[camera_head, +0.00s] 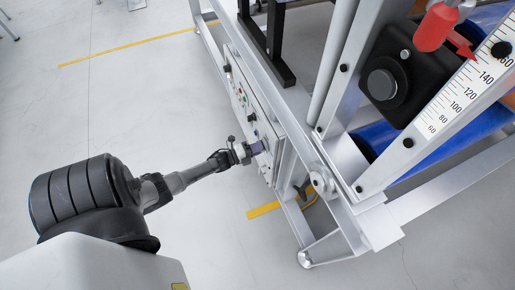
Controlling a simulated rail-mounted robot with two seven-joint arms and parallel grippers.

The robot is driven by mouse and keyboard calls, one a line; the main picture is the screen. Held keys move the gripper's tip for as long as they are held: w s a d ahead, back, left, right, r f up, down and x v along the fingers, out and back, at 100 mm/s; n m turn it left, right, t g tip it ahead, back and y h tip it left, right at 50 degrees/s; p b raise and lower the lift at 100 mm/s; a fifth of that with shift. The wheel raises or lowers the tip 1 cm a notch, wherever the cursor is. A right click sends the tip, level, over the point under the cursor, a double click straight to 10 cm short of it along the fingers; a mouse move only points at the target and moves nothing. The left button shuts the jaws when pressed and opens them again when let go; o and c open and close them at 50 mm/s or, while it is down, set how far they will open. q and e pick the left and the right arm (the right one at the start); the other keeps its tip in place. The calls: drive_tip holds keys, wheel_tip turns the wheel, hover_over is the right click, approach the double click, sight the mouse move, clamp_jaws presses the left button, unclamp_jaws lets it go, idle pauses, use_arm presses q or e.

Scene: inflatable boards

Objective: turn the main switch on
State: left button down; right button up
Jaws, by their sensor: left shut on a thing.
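My left gripper (256,148) reaches the lower right part of the control panel (266,128) on the side of the metal machine frame. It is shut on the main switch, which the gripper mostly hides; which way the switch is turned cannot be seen. Several small buttons and knobs show on the panel above the gripper, seen at a steep angle. My right gripper is not in view.
The silver machine frame (384,226) fills the right side, with a red handle (435,28), a scale strip (470,88) and blue rolls (385,137). Yellow tape (125,47) marks the grey floor. Open floor lies left of the panel.

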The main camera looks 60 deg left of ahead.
use_arm(q)
drive_tip(key=c, duration=1.1)
unclamp_jaws()
drive_tip(key=shift+c, duration=0.2)
drive_tip(key=s+a+p, duration=0.1)
drive_tip(key=s+p, duration=0.2)
drive_tip(key=s, duration=1.1)
drive_tip(key=shift+a, duration=0.2)
drive_tip(key=shift+w, duration=0.15)
